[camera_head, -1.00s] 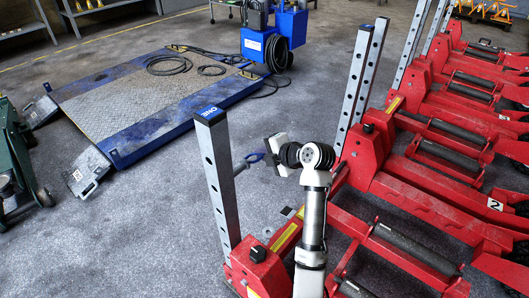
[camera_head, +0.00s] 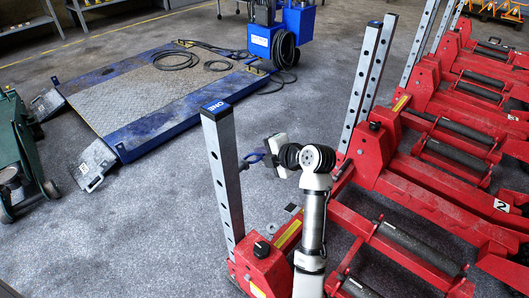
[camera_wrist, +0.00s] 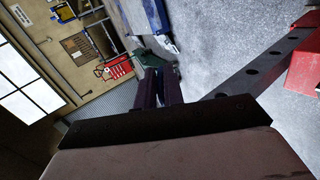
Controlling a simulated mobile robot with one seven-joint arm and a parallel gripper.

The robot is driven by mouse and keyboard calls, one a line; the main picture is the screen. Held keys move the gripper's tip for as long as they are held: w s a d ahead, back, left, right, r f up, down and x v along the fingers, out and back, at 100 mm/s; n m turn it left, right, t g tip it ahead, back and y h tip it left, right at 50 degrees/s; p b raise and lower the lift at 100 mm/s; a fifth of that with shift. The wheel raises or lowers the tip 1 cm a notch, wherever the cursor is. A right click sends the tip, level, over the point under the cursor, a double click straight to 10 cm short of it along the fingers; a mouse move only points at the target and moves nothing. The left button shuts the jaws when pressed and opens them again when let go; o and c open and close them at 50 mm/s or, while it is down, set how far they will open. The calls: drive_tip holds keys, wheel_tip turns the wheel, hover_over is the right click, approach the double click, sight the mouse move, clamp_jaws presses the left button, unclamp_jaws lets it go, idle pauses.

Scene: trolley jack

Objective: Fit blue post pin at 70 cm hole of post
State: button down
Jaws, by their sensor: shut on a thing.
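The grey post (camera_head: 223,180) with a blue "ONE" cap stands upright at left centre, with a column of holes in its face. In the wrist view, the dark fingers (camera_wrist: 158,88) point away, and the holed post (camera_wrist: 262,66) runs diagonally at right. The pin is not clear there.
Red jack frames (camera_head: 420,185) with rollers and more grey posts (camera_head: 370,75) crowd the right. A blue-edged platform (camera_head: 150,105) lies on the floor at upper left. A green machine (camera_head: 18,160) stands at far left. The floor left of the post is clear.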

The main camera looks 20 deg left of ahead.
drive_tip(key=shift+s+a, duration=0.35)
drive_tip(key=shift+s, duration=0.55)
drive_tip(key=shift+s+a, duration=0.3)
drive_tip(key=shift+s, duration=0.6)
drive_tip(key=c, duration=1.4)
unclamp_jaws()
drive_tip(key=shift+c, duration=0.2)
approach(257, 161)
drive_tip(key=shift+b+v, duration=0.35)
drive_tip(key=shift+v, duration=0.75)
